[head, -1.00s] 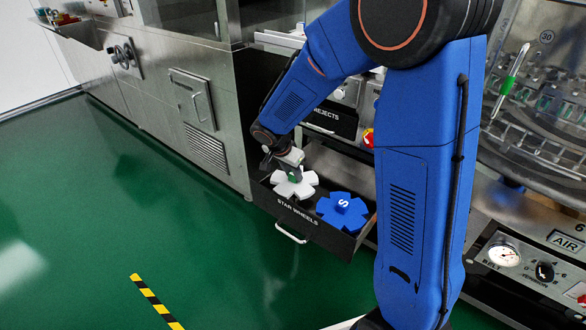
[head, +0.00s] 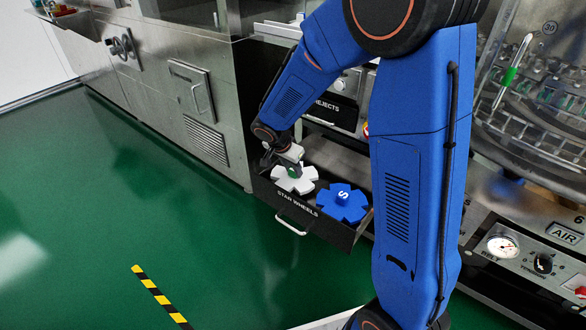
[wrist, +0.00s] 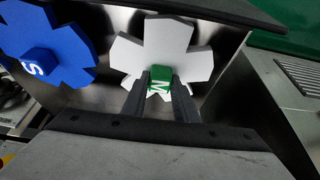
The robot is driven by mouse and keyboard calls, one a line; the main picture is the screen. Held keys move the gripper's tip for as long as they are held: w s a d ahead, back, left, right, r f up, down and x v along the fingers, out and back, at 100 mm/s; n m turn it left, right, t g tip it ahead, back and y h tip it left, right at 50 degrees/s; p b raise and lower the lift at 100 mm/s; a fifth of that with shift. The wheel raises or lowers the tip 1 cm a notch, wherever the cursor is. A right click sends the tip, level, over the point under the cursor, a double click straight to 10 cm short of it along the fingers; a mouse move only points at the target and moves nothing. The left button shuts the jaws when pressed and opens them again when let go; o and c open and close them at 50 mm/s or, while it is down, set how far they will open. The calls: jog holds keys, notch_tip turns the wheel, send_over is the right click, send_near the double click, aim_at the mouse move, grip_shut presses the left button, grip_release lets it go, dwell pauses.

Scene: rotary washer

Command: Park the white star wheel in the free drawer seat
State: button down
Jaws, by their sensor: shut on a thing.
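The white star wheel (head: 294,180) is in the left part of the open drawer labelled STAR WHEELS (head: 297,204). My gripper (wrist: 159,92) is shut on its green hub (wrist: 160,80), marked with a letter, in the wrist view. The white wheel (wrist: 150,48) appears level in the drawer; I cannot tell whether it rests fully on its seat. A blue star wheel (head: 343,203) marked S lies in the right part of the drawer. It also shows at the left in the wrist view (wrist: 45,55). My gripper hides part of the white wheel.
The REJECTS drawer front (head: 336,107) is above and behind the open drawer. Steel cabinets (head: 190,100) stand to the left, and an air panel (head: 525,255) is at the right. The green floor (head: 130,220) is open, with a striped yellow-black tape (head: 160,297).

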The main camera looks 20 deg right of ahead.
jog(key=c, duration=1.3)
grip_release()
jog(key=shift+c, duration=0.2)
jog(key=shift+r, duration=0.1)
jog(key=v, duration=1.6)
jog(key=s+d+r+n+y, duration=0.1)
jog(key=s+d+r+n, duration=0.15)
jog(key=s+d, duration=0.35)
jog(key=s+d+r+n+y, duration=0.1)
jog(key=s+d+r+n, duration=0.2)
jog(key=s, duration=0.5)
jog(key=s+d+n+t, duration=0.1)
jog(key=s+n, duration=0.1)
jog(key=s, duration=0.5)
jog(key=s+d+n+t+y, duration=0.1)
jog(key=s+d+n, duration=0.1)
jog(key=s, duration=0.6)
jog(key=shift+s+d+f+n+y, duration=0.3)
jog(key=shift+f+n, duration=0.15)
jog(key=shift+n, duration=0.2)
